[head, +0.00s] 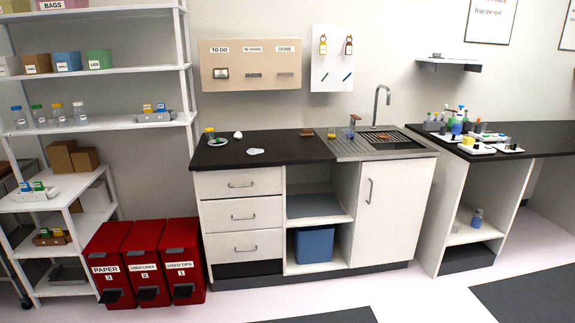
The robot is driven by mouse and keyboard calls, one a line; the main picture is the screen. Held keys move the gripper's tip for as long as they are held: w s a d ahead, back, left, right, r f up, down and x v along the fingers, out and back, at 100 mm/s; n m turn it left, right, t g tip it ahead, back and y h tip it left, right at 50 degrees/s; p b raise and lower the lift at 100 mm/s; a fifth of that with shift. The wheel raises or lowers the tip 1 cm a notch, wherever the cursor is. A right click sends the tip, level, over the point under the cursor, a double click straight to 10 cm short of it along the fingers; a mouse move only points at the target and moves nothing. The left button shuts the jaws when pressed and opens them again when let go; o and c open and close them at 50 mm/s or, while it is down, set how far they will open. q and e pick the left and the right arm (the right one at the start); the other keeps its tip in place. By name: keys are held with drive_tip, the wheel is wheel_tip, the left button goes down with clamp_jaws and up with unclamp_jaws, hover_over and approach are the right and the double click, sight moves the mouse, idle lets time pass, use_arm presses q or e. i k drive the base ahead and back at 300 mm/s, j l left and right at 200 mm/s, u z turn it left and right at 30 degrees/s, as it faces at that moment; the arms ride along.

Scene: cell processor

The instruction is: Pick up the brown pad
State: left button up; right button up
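A small brown pad (306,132) lies flat on the black countertop (275,150), near its back edge and just left of the sink. It is small in the head view, and nothing covers it. Neither of my grippers shows in the head view, so I cannot see whether they hold anything.
The grey sink (385,144) with its tap is right of the pad. Red bins (145,262) stand below left. The floor in front is mostly clear.

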sight(305, 133)
drive_tip(key=i, duration=2)
